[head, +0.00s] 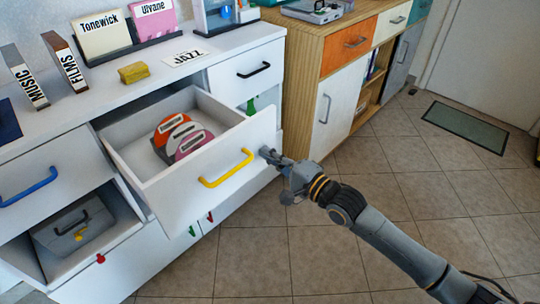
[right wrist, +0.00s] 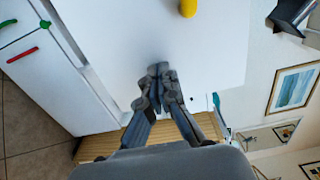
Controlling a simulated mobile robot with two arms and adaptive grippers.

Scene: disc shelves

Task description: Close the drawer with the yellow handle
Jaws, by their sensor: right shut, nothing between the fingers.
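The drawer (head: 165,197) with the yellow handle (head: 226,168) is pulled well out of the white cabinet. Orange, white and pink discs (head: 183,137) stand inside it. My right gripper (head: 266,153) is shut and empty, at the right edge of the drawer's front face, to the right of the handle. In the right wrist view the shut fingertips (right wrist: 158,70) are against or very close to the white drawer front (right wrist: 200,60); I cannot tell if they touch. Part of the yellow handle (right wrist: 188,8) shows at the top there. My left gripper is not in view.
A closed drawer with a blue handle (head: 28,187) is at the left. An open compartment below holds a grey box (head: 74,231). A drawer with a black handle (head: 253,70) is at the right. A wooden cabinet (head: 297,82) stands beyond. The tiled floor (head: 330,255) is clear.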

